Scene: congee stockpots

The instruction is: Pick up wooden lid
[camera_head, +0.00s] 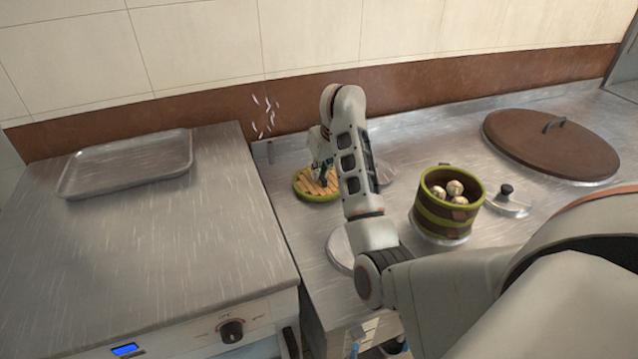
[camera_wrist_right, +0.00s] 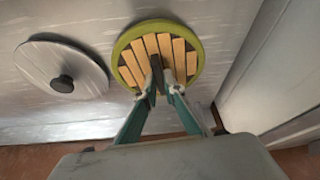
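The wooden lid (camera_head: 304,186) is a small round disc of pale slats with a green rim. It lies on the metal counter, left of the green-banded wooden bucket. In the right wrist view the wooden lid (camera_wrist_right: 129,53) fills the upper middle. My right gripper (camera_head: 322,166) reaches down over it. In the wrist view the right gripper's fingertips (camera_wrist_right: 161,77) are close together over the lid's slats. I cannot tell whether they hold a part of it. My forearm hides some of the lid's right side. I cannot make out my left gripper.
The wooden bucket (camera_head: 433,217) holds several pale round items. A metal lid with a black knob (camera_wrist_right: 62,66) lies beside the wooden lid. Another knobbed lid (camera_head: 507,203) and a large brown lid (camera_head: 555,150) are to the right. A metal tray (camera_head: 130,162) lies on the left unit.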

